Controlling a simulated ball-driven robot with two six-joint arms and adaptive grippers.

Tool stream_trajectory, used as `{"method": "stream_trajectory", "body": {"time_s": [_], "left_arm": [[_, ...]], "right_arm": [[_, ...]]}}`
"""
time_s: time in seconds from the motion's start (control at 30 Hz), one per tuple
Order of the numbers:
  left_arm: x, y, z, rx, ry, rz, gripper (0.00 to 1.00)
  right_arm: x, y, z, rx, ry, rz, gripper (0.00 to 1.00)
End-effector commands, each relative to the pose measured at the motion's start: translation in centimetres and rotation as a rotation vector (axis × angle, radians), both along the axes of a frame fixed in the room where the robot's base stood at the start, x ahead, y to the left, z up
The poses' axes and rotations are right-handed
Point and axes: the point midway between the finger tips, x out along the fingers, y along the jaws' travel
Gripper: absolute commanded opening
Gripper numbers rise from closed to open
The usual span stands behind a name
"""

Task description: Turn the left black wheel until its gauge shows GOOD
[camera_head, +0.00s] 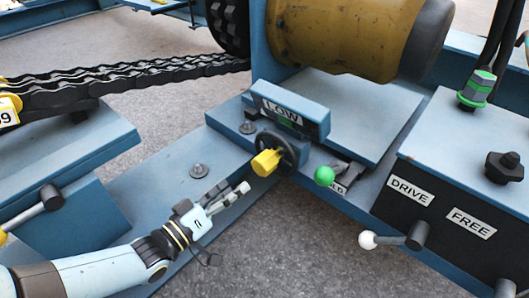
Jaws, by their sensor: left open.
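The black wheel (288,146) with a yellow knob (266,162) on its rim sits at the middle of the blue frame. Its gauge (284,112) is on the blue housing just above and reads LOW, with a bit of green under the word. My left gripper (230,192) is open and empty. It is below and to the left of the wheel, apart from the knob. My right gripper is out of view.
A green ball-ended lever (324,176) stands close to the right of the wheel, partly covering a label. A white-knobbed lever (367,240) sits by the DRIVE and FREE labels. A heavy chain (130,82) runs at upper left. A bolt (199,170) sticks up beside my gripper.

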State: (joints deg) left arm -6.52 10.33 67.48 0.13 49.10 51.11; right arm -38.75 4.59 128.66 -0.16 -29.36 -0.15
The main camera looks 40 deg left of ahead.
Motion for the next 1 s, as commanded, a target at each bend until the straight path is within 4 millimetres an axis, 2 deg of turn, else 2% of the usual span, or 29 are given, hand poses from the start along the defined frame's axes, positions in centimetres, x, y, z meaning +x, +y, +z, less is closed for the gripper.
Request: {"method": "stream_trajectory", "body": {"time_s": [0.27,0.5,0.7,1.0], "left_arm": [[4.7,-0.4,-0.4,0.000,0.001,0.001,0.73],[8.5,-0.7,-0.4,-0.001,0.003,0.000,0.73],[10.0,-0.8,-0.3,-0.001,0.003,0.000,0.73],[10.2,-0.8,-0.1,0.000,0.001,0.000,0.73]], "right_arm": [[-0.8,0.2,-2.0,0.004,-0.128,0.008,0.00],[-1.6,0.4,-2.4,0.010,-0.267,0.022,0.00],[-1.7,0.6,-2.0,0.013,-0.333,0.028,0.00],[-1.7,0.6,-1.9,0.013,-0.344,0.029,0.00]]}}
